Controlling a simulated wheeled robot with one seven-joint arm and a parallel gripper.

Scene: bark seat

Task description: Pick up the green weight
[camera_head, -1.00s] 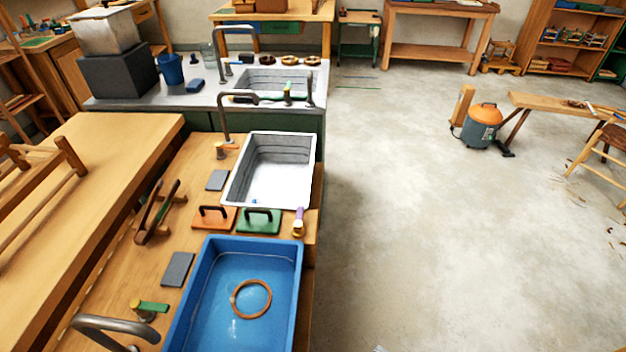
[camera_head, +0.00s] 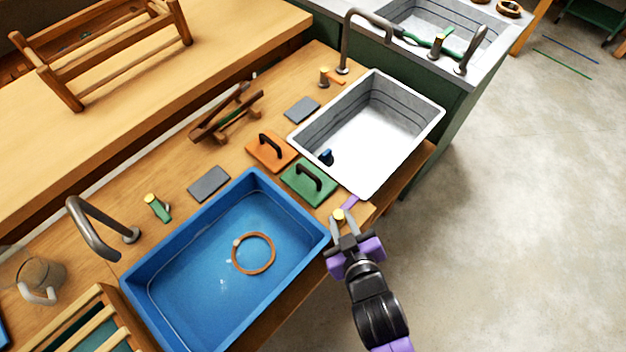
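The green weight (camera_head: 304,190) is a flat green square plate with a dark arched handle. It lies on the wooden counter between the blue basin (camera_head: 180,253) and the white basin (camera_head: 432,108). My gripper (camera_head: 344,222) is at the counter's front edge, to the right of and below the green weight in the picture, apart from it. Its fingers look spread, with a yellow-knobbed tap with a purple lever (camera_head: 350,202) showing between and just beyond them. I cannot tell if they touch the tap.
An orange weight (camera_head: 262,152) with a dark handle lies beside the green one. Grey pads (camera_head: 209,184), a wooden rack (camera_head: 225,117) and a curved faucet (camera_head: 92,228) are on the counter. A wooden ring (camera_head: 269,262) is in the blue basin.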

